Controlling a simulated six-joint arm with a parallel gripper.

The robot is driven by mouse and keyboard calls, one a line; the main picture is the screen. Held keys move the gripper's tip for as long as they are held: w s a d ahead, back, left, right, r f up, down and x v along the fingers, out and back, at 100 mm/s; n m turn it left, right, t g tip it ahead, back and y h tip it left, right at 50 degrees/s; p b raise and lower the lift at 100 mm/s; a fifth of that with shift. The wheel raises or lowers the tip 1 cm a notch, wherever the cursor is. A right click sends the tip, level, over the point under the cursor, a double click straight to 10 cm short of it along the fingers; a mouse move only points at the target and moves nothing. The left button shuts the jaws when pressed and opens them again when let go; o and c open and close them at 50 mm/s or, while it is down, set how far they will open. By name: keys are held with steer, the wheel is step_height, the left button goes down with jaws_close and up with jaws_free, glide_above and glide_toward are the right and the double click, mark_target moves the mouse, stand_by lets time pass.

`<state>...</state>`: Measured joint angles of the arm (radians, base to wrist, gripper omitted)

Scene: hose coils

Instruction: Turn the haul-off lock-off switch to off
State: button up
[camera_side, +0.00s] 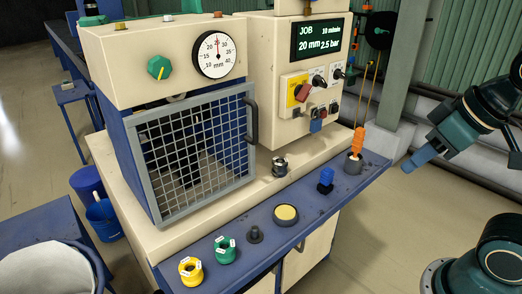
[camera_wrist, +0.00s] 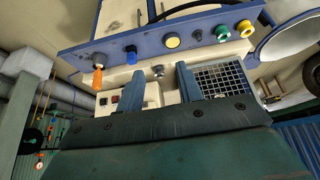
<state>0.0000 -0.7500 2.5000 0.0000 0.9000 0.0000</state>
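The haul-off lock-off switch appears to be the red handle (camera_side: 302,92) on a yellow plate (camera_side: 292,84), on the cream cabinet's control panel in the side view. The handle sits tilted; its labels are too small to read. In the wrist view a small red part (camera_wrist: 115,98) shows on the panel beside my left-hand finger, which partly covers the panel. My gripper (camera_side: 412,162) is at the right of the side view, clear of the panel and beyond the bench's right end. In the wrist view my gripper (camera_wrist: 160,78) has its two blue fingers well apart, with nothing held.
Black knobs (camera_side: 319,80) and a blue padlock-like part (camera_side: 316,126) are close to the switch. Open air separates my gripper from the panel.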

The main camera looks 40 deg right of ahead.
steer(key=shift+c, duration=0.3)
steer(key=shift+c, duration=0.5)
steer(key=w+a+f+n+t+y, duration=0.2)
steer(key=w+a+n+y, duration=0.15)
steer(key=w, duration=1.05)
steer(key=m+t+h, duration=0.4)
steer(key=m+t, duration=0.6)
steer(key=m, duration=0.3)
glide_toward(308, 94)
steer(key=shift+w+d+f+n+y, duration=0.15)
steer(key=shift+d+f+n+y, duration=0.05)
steer(key=shift+n+y, duration=0.05)
steer(key=shift+w, duration=0.3)
steer(key=shift+w, duration=3.55)
